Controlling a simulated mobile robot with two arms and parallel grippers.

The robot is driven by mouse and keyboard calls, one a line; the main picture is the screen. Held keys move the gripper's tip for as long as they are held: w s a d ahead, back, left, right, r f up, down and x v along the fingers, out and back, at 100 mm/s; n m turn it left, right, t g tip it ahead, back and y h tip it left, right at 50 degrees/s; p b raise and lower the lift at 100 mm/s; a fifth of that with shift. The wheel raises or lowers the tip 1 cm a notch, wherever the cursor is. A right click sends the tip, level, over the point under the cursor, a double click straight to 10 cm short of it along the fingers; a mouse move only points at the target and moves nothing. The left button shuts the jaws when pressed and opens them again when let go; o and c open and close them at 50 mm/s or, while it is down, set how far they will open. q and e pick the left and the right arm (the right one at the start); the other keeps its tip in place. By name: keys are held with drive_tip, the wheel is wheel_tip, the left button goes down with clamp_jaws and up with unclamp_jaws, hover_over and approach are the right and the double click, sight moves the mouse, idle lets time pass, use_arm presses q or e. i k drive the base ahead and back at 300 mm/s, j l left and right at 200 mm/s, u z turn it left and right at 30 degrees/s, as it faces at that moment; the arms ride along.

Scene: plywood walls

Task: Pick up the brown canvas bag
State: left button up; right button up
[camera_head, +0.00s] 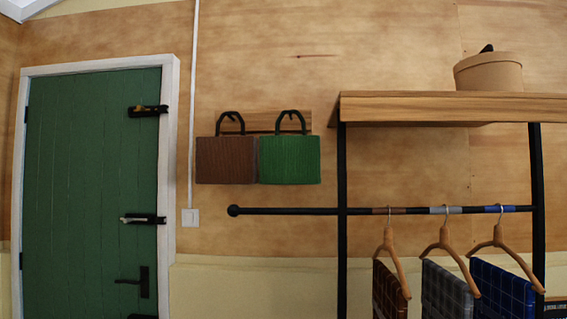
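The brown canvas bag (226,160) hangs by its dark handle from a wooden hook board (262,122) on the plywood wall. It is to the left of a green bag (290,159), which hangs from the same board. The two bags hang side by side with their edges close together or touching. Neither of my grippers shows in the head view.
A black rack with a wooden top shelf (440,107) stands at the right, and its rail (285,211) reaches left below the bags. Hangers with cloths hang from it. A round box (488,73) sits on the shelf. A green door (90,190) is at the left.

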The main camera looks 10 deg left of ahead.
sight(219, 159)
drive_tip(key=i+j+z, duration=0.2)
drive_tip(key=j+z, duration=0.2)
drive_tip(key=i+j+z, duration=0.15)
drive_tip(key=j+z, duration=0.3)
drive_tip(key=i+j+z, duration=0.1)
drive_tip(key=j+z, duration=0.3)
drive_tip(key=l, duration=0.1)
